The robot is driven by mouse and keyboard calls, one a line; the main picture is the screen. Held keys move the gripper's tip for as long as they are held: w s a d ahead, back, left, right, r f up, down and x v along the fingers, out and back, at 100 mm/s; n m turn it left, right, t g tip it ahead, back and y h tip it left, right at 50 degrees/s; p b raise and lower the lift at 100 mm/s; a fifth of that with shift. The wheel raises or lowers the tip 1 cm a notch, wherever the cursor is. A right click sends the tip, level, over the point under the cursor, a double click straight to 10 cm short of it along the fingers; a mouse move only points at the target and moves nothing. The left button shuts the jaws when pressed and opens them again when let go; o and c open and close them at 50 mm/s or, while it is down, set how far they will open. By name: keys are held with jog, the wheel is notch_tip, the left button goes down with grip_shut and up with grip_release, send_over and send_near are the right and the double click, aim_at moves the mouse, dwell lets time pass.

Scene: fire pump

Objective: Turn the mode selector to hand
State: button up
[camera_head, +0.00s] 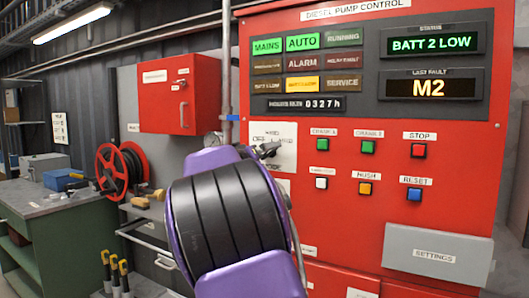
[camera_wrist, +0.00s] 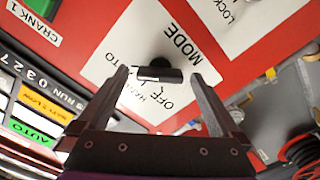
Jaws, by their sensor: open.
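The mode selector (camera_wrist: 160,74) is a black knob with a bar handle on a white plate (camera_wrist: 145,35) marked MODE, OFF, HAND and AUTO. In the wrist view it lies between the tips of my open gripper (camera_wrist: 160,80), with a finger on each side and no clear contact. Which mark the knob points at is hard to tell. In the head view my purple and black arm covers much of the area, and my gripper (camera_head: 268,150) shows small in front of the white plate (camera_head: 285,135). The selector itself is largely hidden there.
The red diesel pump panel (camera_head: 350,215) has a lit green AUTO lamp (camera_head: 302,42) and several push buttons right of the plate, including a red stop button (camera_head: 418,150). A red wall box (camera_head: 180,95), a hose reel (camera_head: 122,170) and a green workbench (camera_head: 50,225) stand left.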

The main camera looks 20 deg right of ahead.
jog(key=shift+w+d, duration=0.35)
jog(key=shift+d, duration=0.05)
jog(key=c, duration=1.3)
jog(key=n+b, duration=0.2)
jog(key=n, duration=0.1)
jog(key=shift+f+n, duration=0.1)
jog(key=shift+n, duration=0.3)
jog(key=n, duration=0.6)
